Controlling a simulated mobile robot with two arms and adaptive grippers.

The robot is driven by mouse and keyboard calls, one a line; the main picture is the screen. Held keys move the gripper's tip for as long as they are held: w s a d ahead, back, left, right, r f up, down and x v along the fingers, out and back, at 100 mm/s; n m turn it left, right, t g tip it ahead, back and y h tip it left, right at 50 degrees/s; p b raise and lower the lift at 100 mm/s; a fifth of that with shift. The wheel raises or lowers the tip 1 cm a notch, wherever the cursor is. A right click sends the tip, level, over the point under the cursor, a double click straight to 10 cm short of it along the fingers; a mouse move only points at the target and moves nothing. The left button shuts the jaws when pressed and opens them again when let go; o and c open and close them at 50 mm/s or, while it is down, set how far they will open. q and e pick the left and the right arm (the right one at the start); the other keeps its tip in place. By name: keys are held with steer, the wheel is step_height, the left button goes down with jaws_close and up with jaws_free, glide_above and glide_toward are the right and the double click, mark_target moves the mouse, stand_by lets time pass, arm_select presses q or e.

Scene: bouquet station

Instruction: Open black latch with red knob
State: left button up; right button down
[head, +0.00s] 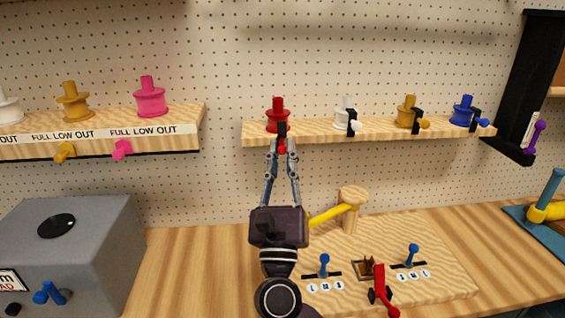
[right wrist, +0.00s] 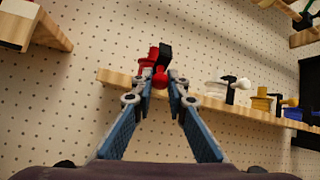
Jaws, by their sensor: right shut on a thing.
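The red spool (head: 278,110) stands upright at the left end of the right wooden shelf. The black latch (head: 282,129) is at the shelf's front edge before the spool, and stands upright. Its red knob (head: 281,149) is at the front. My right gripper (head: 282,143) reaches up from below, its fingertips shut on the red knob. In the right wrist view the red knob (right wrist: 160,79) shows between the fingertips, with the black latch (right wrist: 165,54) just behind and the red spool (right wrist: 152,57) partly hidden. My left gripper is not in view.
White (head: 345,111), yellow (head: 407,111) and blue (head: 464,110) spools with black latches stand to the right on the same shelf (head: 375,132). A board with blue levers (head: 440,272) lies on the bench below. A grey box (head: 95,240) stands at the left.

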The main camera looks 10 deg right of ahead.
steer(key=shift+f, duration=0.1)
stand_by(0.3)
steer(key=c, duration=1.9)
jaws_free()
steer(key=v, duration=1.2)
steer(key=shift+a, duration=0.1)
